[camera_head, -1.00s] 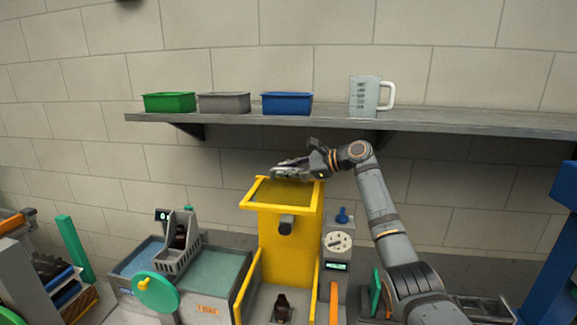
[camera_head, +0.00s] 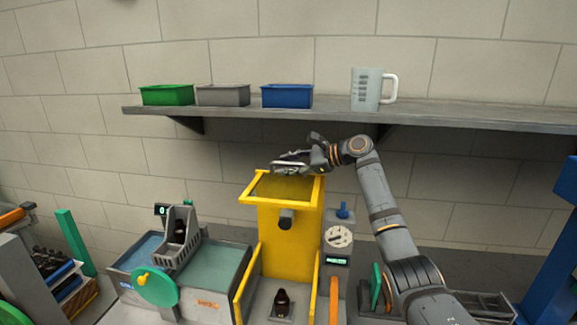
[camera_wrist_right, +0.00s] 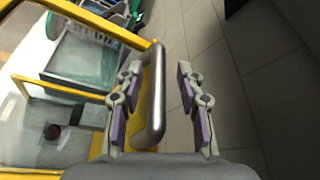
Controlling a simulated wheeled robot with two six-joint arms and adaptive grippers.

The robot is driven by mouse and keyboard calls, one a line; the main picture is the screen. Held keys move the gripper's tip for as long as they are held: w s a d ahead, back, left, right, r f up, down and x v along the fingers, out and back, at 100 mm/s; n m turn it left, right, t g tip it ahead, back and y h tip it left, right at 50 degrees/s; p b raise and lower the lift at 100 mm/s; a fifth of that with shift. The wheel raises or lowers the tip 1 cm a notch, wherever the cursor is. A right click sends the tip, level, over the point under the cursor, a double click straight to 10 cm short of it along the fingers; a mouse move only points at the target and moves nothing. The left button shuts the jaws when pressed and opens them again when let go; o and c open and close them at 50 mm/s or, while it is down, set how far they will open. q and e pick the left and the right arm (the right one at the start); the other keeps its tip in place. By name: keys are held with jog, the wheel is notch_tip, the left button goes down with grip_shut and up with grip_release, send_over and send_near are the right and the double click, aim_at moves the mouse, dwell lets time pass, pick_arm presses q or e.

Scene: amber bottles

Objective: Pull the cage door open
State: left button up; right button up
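The cage is a tall yellow station (camera_head: 273,235) in the middle of the head view, with a yellow-framed clear panel, seemingly its door (camera_head: 258,201), at its top. In the right wrist view the yellow frame (camera_wrist_right: 60,88) carries a grey bar handle (camera_wrist_right: 155,98). My right gripper (camera_head: 288,163) is at the back of the frame's top. In the right wrist view its two fingers (camera_wrist_right: 160,97) are spread, with the handle between them and a clear gap on the right side. An amber bottle (camera_head: 282,302) stands inside the cage base. My left gripper is out of view.
A wall shelf (camera_head: 225,117) above holds green, grey and blue bins and a measuring jug (camera_head: 367,89). A water tank with a green wheel (camera_head: 154,287) stands left. A dial panel (camera_head: 338,238) stands right of the cage, close to my right arm.

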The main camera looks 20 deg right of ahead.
jog(key=shift+s+d+r, duration=0.2)
jog(key=shift+s, duration=0.1)
jog(key=v, duration=1.1)
jog(key=shift+d+f, duration=0.1)
jog(key=shift+f, duration=0.05)
jog(key=shift+d, duration=0.1)
